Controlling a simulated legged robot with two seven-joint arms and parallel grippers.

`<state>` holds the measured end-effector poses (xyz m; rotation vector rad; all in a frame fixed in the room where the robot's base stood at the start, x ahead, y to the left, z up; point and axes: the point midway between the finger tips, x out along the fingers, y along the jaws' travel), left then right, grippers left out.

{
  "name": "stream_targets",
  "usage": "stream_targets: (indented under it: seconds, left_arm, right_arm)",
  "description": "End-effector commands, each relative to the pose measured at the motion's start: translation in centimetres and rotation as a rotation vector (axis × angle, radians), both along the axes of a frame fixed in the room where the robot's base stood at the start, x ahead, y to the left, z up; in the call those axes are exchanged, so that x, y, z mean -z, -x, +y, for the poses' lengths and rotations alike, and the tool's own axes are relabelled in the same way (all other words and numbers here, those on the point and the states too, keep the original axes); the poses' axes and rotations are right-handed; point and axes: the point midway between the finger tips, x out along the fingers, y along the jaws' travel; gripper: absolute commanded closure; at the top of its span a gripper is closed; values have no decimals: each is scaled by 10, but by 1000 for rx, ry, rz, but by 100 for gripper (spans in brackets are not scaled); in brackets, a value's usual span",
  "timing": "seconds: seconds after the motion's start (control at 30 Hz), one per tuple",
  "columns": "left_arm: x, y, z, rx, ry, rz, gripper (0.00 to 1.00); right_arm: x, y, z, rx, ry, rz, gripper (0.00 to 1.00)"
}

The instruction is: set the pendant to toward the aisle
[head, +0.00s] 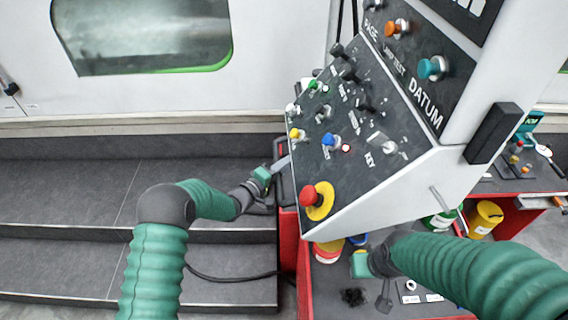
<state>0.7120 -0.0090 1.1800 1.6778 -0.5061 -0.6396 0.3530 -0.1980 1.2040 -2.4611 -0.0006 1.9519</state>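The pendant (350,122) is a tilted dark control panel in a white housing. It carries knobs, switches, coloured buttons and a red emergency stop (312,196) on a yellow disc. Its face is turned toward the left of the view. My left gripper (279,166) is at the pendant's lower left edge, beside a dark bracket (287,186). I cannot tell whether it touches the edge or whether its fingers are closed. My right gripper (366,279) is low, below the pendant's underside and over the red cart. Its fingers are too unclear to read.
A red cart (304,285) stands under the pendant, holding yellow and green containers (485,219) and small parts. Dark steps (75,190) and a white machine door with a window (142,35) are at left. A black cable (232,279) crosses the steps.

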Motion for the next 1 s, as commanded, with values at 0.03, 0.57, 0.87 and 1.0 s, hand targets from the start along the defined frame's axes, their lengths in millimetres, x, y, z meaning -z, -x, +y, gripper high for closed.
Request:
stream_targets:
  seconds: [0.03, 0.57, 0.87, 1.0]
  left_arm:
    - [1, -1, 0, 0, 0, 1, 71]
    - [2, -1, 1, -1, -1, 3, 100]
    - [3, 0, 1, -1, -2, 5, 100]
    - [4, 0, 1, -1, -2, 6, 100]
  right_arm:
    - [0, 0, 0, 0, 0, 0, 64]
    - [0, 0, 0, 0, 0, 0, 64]
    - [1, 0, 0, 0, 0, 0, 64]
    - [1, 0, 0, 0, 0, 0, 64]
